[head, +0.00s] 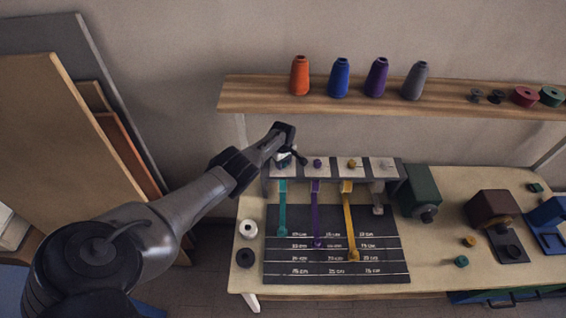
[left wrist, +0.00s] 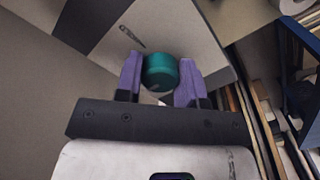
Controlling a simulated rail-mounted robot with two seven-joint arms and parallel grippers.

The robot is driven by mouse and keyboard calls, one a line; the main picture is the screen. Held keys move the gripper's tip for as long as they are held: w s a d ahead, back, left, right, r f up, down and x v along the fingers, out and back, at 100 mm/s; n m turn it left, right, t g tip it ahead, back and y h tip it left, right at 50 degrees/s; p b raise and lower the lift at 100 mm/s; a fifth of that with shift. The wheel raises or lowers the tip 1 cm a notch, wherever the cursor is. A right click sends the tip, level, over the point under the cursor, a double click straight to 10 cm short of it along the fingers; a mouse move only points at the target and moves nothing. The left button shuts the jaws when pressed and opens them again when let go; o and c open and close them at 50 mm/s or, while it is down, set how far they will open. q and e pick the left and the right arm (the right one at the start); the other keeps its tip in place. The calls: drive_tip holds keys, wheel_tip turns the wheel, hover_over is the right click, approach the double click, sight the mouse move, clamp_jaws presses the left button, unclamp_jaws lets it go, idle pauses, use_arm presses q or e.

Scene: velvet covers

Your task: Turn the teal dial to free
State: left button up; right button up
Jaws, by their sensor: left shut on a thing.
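The teal dial (left wrist: 161,72) sits between the two purple fingertips of my left gripper (left wrist: 160,82) in the left wrist view, and the gripper is shut on it. The dial stands on a pale panel face (left wrist: 180,30) with a small dark mark on it. In the head view my left gripper (head: 288,157) reaches the leftmost station of the dial row and hides the teal dial there. A teal strip (head: 282,205) hangs below that station onto the dark marked board (head: 385,240). My right gripper is not in view.
Purple (head: 317,163), yellow (head: 352,163) and grey (head: 383,165) dials stand to the right in the same row. A wooden shelf (head: 450,105) with several thread cones runs above. A green block (head: 422,185) and a brown block (head: 492,207) stand on the table's right.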

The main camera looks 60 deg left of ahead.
use_arm(q)
drive_tip(key=o, duration=0.9)
wheel_tip(320, 180, up, 6)
drive_tip(key=p, duration=0.4)
drive_tip(key=shift+r+p, duration=0.4)
drive_tip(key=shift+r, duration=0.4)
